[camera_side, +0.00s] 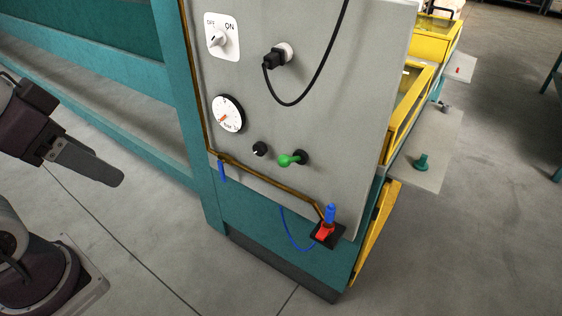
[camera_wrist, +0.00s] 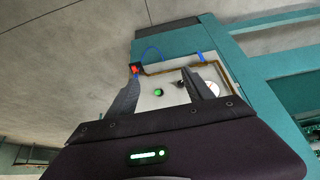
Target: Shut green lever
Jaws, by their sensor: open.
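The green lever (camera_side: 289,160) sits on the lower part of the grey panel (camera_side: 330,120), its green knob pointing left from a round black base. In the wrist view the green lever (camera_wrist: 158,92) shows between my fingers, some distance beyond them. My gripper (camera_wrist: 164,86) is open and empty, with both dark fingers apart. In the side view my gripper (camera_side: 115,180) is at the left, well clear of the panel. Only one finger shows clearly there.
Near the lever are a black knob (camera_side: 260,149), a gauge (camera_side: 228,114), a black plug (camera_side: 274,60) with a cable, and an off/on switch (camera_side: 221,37). A brown pipe (camera_side: 270,184) with blue-handled valves runs below. Open floor lies between my arm and the panel.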

